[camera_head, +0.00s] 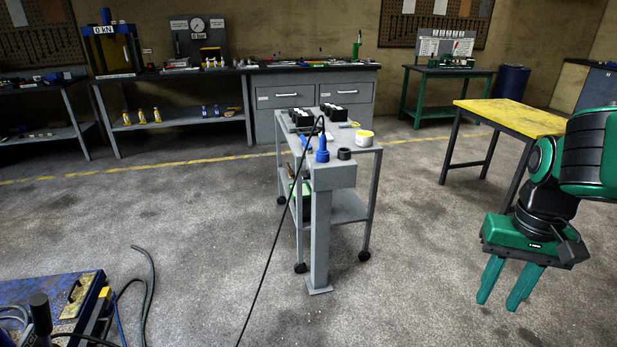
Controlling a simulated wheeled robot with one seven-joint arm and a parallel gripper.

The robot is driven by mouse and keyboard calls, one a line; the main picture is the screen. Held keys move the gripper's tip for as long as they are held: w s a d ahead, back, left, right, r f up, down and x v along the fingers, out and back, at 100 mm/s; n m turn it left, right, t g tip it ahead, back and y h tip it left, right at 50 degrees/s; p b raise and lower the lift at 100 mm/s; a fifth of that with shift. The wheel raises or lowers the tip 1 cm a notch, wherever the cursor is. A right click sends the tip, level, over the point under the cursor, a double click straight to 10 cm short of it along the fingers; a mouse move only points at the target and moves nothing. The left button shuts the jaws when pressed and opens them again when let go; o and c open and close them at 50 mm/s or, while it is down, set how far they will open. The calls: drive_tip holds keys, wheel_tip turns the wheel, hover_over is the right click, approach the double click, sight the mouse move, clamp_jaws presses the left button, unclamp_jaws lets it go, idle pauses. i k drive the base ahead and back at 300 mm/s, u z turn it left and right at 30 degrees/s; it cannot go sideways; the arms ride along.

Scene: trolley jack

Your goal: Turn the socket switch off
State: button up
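A grey post with a box-like head (333,176) stands at the front of a grey trolley in the middle of the view. A blue plug or connector (322,152) stands upright on this head. A short black round part (344,154) sits just right of it. The socket switch cannot be clearly made out at this size, nor can its position. My gripper (497,302) is at the lower right, pointing down, with its two green fingers apart and nothing between them. It is well to the right of the post and touches nothing.
A black cable (265,275) runs from the plug down to the floor. The trolley (364,212) holds black boxes (300,119) and a yellow-white tub (364,137). A yellow-topped table (510,116) stands behind my arm. A blue machine (50,295) is at lower left. Floor between gripper and post is clear.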

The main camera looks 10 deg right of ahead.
sight(306, 175)
drive_tip(key=u, duration=0.05)
drive_tip(key=i, duration=1.55)
drive_tip(key=u, duration=1.05)
